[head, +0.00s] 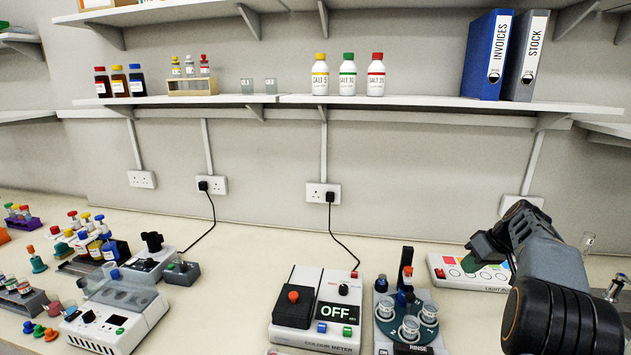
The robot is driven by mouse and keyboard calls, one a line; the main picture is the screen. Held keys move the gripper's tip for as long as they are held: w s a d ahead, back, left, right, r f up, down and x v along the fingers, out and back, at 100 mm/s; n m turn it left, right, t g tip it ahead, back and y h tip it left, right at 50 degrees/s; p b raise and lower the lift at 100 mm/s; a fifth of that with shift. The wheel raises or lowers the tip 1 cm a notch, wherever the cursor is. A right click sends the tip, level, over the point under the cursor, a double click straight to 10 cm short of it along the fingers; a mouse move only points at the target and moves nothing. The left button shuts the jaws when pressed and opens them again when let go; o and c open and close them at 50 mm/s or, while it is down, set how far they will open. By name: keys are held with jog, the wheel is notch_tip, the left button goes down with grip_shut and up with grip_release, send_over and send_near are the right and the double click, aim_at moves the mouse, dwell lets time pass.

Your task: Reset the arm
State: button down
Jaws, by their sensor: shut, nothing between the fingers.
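My arm comes in at the lower right and bends up and over.
A colour meter (312,312) reading OFF stands at bottom centre. A rinse unit with several glass cups (410,325) stands between it and my arm. A white device (115,315) and several vial racks crowd the left. A shelf (440,103) with bottles and binders runs above.

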jog(key=s+a+f+m+h, duration=0.2)
jog(key=s+a+h, duration=0.2)
jog(key=s+a, duration=2)
jog(key=shift+s+a+f+m+t, duration=0.2)
jog(key=shift+s+f+m+t, duration=0.1)
jog(key=shift+s+t, duration=0.1)
dwell(0.4)
